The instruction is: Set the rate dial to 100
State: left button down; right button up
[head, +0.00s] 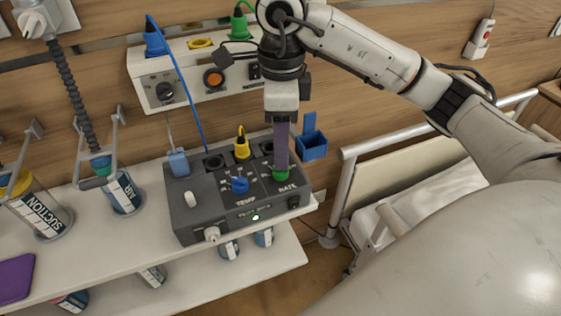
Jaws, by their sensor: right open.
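The grey control box (222,222) sits on the white shelf, with "TEMP" and "RATE" lettered on its top. The green rate dial (281,175) is at the box's right, above the word "RATE". My right gripper (281,166) points straight down at it, open, its purple fingers at or around the dial and partly hiding it. I cannot tell whether they touch it. The dial's pointer and scale numbers are too small and covered to read. The blue temp dial (239,185) is to the left. My left gripper is not in view.
A yellow plug (242,148) and a light-blue plug (178,161) stand at the box's back edge. A blue holder (312,146) is on the wall to the right. A white wall unit (195,76) hangs behind. Suction and air jars stand left; a bed rail (345,190) is right.

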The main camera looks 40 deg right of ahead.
aim_at(280, 176)
notch_tip(280, 176, down, 5)
jog(key=shift+f, duration=0.1)
dwell(0.3)
jog(key=c, duration=1.1)
